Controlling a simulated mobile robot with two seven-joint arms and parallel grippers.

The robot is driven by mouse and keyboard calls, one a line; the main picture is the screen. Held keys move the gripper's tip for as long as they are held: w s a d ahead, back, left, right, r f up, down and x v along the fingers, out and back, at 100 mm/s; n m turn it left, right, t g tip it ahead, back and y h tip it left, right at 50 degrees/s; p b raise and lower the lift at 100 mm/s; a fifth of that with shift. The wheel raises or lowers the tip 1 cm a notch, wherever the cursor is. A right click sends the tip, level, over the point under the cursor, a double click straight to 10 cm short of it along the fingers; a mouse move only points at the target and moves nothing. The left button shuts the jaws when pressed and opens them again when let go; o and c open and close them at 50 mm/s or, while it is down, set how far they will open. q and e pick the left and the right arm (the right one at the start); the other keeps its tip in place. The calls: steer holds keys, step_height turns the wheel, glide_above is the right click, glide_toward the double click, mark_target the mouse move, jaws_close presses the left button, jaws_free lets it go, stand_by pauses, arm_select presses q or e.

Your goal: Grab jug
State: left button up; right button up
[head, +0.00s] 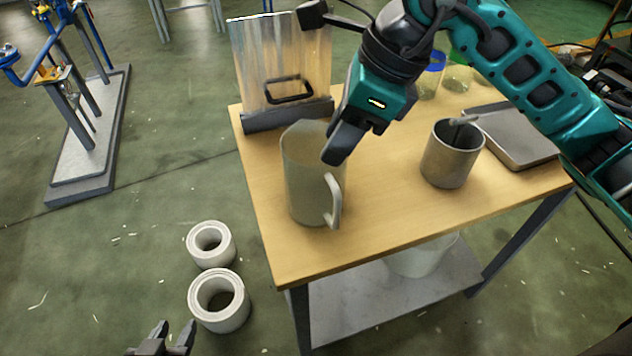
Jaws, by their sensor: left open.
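The jug (302,180) is a pale, translucent cylinder standing upright on the wooden table, near its left edge. Its whitish handle (334,202) faces the front right. My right gripper (341,146) comes down from above, its dark finger in front of the jug's upper right rim, above the handle. I cannot tell whether it touches the jug, or whether its jaws are open, as the fingers overlap. My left gripper (171,338) is open and empty at the bottom edge, low and left of the table, well away from the jug.
The wooden table (385,220) also holds a metal pot (451,155), a grey tray (515,136), lidded jars (430,78) and an upright clear panel (282,62) behind the jug. A white bucket (424,258) is on the lower shelf. Two white rings (211,244) lie on the floor.

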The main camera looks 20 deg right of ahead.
glide_above(319, 202)
steer(key=shift+w+f, duration=0.1)
steer(key=shift+f, duration=3.25)
steer(key=shift+c, duration=0.4)
jaws_close()
